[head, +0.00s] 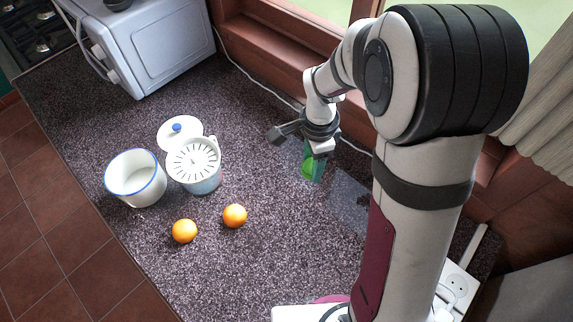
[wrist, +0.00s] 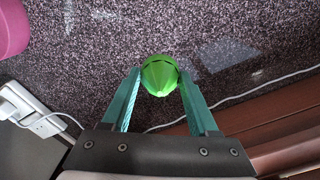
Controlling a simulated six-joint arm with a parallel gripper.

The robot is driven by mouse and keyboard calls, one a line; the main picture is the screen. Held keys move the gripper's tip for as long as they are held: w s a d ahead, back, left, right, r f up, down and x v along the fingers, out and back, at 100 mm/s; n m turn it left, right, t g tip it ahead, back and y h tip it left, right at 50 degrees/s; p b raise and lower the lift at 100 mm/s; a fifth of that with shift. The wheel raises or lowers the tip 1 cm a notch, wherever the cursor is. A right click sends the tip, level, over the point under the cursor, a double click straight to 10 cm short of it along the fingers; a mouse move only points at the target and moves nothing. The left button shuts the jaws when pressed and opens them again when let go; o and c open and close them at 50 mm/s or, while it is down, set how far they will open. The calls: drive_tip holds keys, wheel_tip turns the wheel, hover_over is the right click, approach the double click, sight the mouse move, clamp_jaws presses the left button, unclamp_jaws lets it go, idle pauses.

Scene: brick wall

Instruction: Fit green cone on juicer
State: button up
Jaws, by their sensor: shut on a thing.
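The green cone (wrist: 160,76) sits between the fingertips of my gripper (wrist: 160,84) in the wrist view, with both fingers against its sides. In the head view, my gripper (head: 313,168) is right of the middle of the counter, and part of the green cone (head: 308,168) shows at its fingers. I cannot tell whether the cone touches the counter. The juicer (head: 194,165) stands to the left of my gripper, a white slotted top over a pale blue base. A white lid (head: 180,131) with a blue knob is tilted up behind it.
A white pot (head: 135,178) with a blue rim stands left of the juicer. Two oranges (head: 185,231) (head: 235,216) lie in front. A white appliance (head: 150,45) stands at the back left. Counter between gripper and juicer is clear.

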drive_tip(key=shift+d+r, duration=0.35)
drive_tip(key=shift+d, duration=0.1)
drive_tip(key=w+a+r+n, duration=0.1)
drive_tip(key=w+a+r, duration=0.1)
drive_tip(key=w+a, duration=0.3)
wheel_tip(320, 180, up, 4)
drive_tip(key=n, duration=0.4)
hover_over(192, 157)
drive_tip(key=shift+d+f, duration=0.1)
drive_tip(key=shift+f, duration=2.85)
drive_tip(key=shift+f, duration=1.4)
drive_tip(key=o, duration=1.4)
drive_tip(key=shift+o, duration=0.4)
